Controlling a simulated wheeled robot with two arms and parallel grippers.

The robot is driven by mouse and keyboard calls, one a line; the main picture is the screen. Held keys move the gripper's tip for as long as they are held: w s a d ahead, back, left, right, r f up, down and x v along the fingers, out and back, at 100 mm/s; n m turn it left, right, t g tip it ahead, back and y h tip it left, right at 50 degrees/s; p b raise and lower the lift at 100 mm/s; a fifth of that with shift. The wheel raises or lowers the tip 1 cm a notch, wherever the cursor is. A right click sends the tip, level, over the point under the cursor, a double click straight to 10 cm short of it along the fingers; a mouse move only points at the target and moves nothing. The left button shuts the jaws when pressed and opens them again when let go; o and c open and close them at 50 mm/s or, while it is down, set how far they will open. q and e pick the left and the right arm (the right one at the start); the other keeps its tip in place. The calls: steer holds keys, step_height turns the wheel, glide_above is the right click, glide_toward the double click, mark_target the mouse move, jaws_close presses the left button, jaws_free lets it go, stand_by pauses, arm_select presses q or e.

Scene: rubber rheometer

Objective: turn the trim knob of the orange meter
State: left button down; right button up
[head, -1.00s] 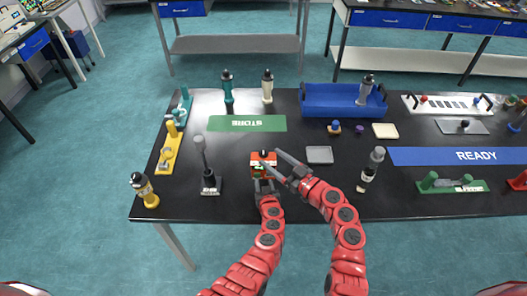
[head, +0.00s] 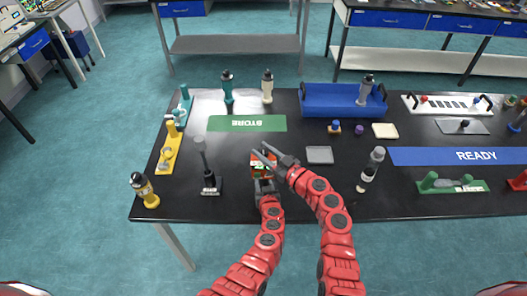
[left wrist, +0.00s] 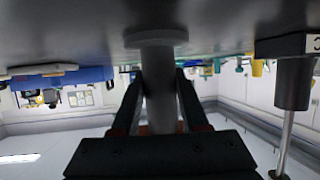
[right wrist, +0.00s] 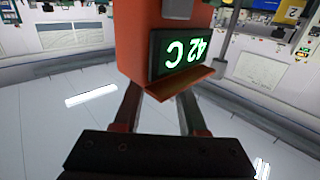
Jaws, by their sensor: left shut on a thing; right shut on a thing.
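The orange meter (head: 261,171) stands near the front edge of the black table in the head view. In the right wrist view the meter (right wrist: 148,40) appears upside down, its green display (right wrist: 184,51) reading 42 C. My left gripper (head: 262,184) is shut on the meter's grey post (left wrist: 158,85), close to its round base. My right gripper (head: 262,152) is at the top of the meter, its fingers shut on the trim knob. The knob itself is hidden by the fingers and the meter's orange ledge (right wrist: 186,83).
A dark stand with a grey-topped rod (head: 206,165) is left of the meter. The green STORE mat (head: 247,124) lies behind. A blue bin (head: 325,101) stands farther back.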

jaws_close()
steer(key=shift+s+a+f+m+t+h, duration=0.1)
steer(key=shift+f+m+t+h, duration=0.1)
steer(key=shift+m+t+h, duration=1)
steer(key=shift+m+h, duration=0.2)
steer(key=shift+h, duration=0.2)
steer(key=shift+r+m+t+h, duration=0.2)
steer(key=shift+m+t+h, duration=0.6)
steer(key=shift+h, duration=0.6)
steer(key=o, duration=1)
jaws_free()
steer(key=v, duration=1.2)
